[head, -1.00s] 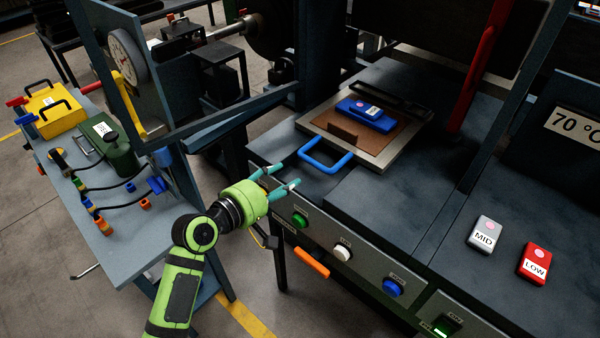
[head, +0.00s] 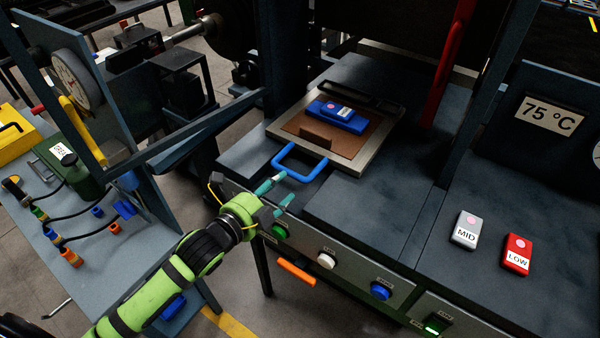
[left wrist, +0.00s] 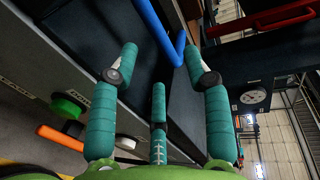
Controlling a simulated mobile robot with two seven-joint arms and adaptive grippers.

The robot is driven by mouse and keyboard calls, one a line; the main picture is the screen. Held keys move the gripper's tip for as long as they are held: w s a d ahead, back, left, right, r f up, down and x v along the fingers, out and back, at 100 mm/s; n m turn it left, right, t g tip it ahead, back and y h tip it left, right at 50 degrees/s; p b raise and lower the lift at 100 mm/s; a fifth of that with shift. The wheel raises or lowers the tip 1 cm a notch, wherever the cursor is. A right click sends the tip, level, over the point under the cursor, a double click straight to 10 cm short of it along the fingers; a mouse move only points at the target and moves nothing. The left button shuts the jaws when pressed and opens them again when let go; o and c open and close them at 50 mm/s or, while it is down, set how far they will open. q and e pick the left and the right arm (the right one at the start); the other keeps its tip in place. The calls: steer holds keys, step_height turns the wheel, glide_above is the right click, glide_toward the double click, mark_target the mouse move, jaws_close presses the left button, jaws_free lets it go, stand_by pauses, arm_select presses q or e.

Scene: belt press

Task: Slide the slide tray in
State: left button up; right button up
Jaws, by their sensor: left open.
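The slide tray (head: 368,153) is a flat, light-framed plate with a brown inner surface, lying on the dark press bed. Its blue U-shaped handle (head: 312,176) sticks out toward the front left. A blue block (head: 345,122) with a label lies on the tray. My left gripper (head: 281,191) is open and empty, just in front of and below the handle, apart from it. In the left wrist view its teal fingers (left wrist: 160,80) are spread, and the blue handle (left wrist: 156,28) shows beyond them at the top. My right gripper is not in view.
The front panel has green (head: 279,231), white (head: 326,261) and blue (head: 380,291) buttons and an orange handle (head: 297,273). A grey MID block (head: 467,231) and a red LOW block (head: 516,255) lie on the right. A side table (head: 90,270) with cables stands left.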

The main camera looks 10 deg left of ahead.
mark_target(293, 176)
arm_select(q)
steer(key=shift+p+x, duration=0.7)
steer(key=shift+x, duration=2.45)
jaws_close()
